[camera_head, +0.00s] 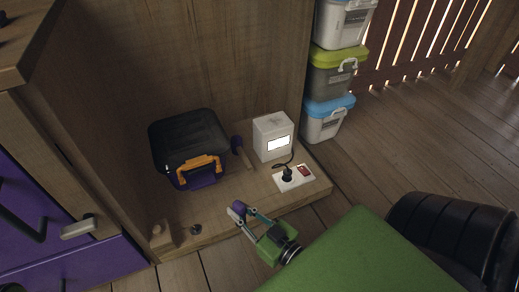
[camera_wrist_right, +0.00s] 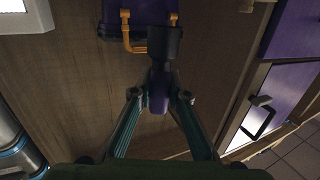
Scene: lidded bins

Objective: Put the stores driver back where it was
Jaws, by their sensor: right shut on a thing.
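My right gripper (camera_head: 238,211) reaches in from the lower right on its green arm, over the front part of the wooden ledge (camera_head: 215,222). In the right wrist view its two teal fingers (camera_wrist_right: 159,97) are closed on a purple and black thing, which looks like the stores driver (camera_wrist_right: 158,92). Its dark end points up in that view, toward the toolbox. In the head view only a small pale and purple bit of it shows at the fingertips. I cannot tell whether it touches the ledge. My left gripper is not in view.
A dark knob (camera_head: 196,229) is left of my gripper. Stacked lidded bins (camera_head: 330,80) stand beyond; purple doors (camera_head: 40,235) are left.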

